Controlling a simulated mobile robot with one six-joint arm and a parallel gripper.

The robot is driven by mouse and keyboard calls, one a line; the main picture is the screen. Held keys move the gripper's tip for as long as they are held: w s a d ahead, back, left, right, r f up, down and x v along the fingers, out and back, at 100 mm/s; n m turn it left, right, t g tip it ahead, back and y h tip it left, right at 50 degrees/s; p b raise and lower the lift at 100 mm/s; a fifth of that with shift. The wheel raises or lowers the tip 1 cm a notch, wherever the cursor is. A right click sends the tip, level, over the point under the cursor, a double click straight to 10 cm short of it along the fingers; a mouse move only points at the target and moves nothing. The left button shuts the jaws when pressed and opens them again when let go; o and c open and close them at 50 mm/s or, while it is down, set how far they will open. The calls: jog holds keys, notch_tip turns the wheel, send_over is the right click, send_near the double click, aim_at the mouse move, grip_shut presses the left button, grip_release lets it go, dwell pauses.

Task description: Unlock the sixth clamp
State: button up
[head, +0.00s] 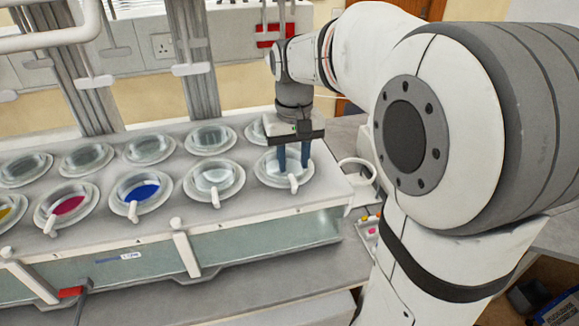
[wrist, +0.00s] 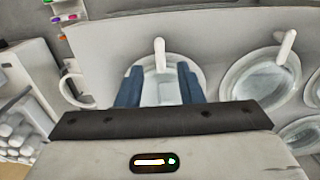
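Round glass vessels with white lever clamps sit in two rows on the white bath unit (head: 330,190). My gripper (head: 293,162) is over the rightmost vessel of the front row (head: 268,168), fingers pointing down. Its blue fingers are apart with nothing between them that I can see gripped. This vessel's clamp lever (head: 293,184) sticks out at the front rim, just in front of the fingers. In the wrist view the lever (wrist: 160,52) stands beyond the fingertips (wrist: 160,75), roughly centred between them. I cannot tell which clamp counts as sixth.
The neighbouring clear vessel (head: 215,180) and its lever (head: 215,200) are to the left, then a blue one (head: 140,190) and a red one (head: 66,203). A white cup-like handle (head: 357,170) stands right of the unit.

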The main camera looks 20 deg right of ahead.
aim_at(293, 179)
jog(key=shift+f, duration=2.2)
jog(key=shift+c, duration=0.4)
grip_shut()
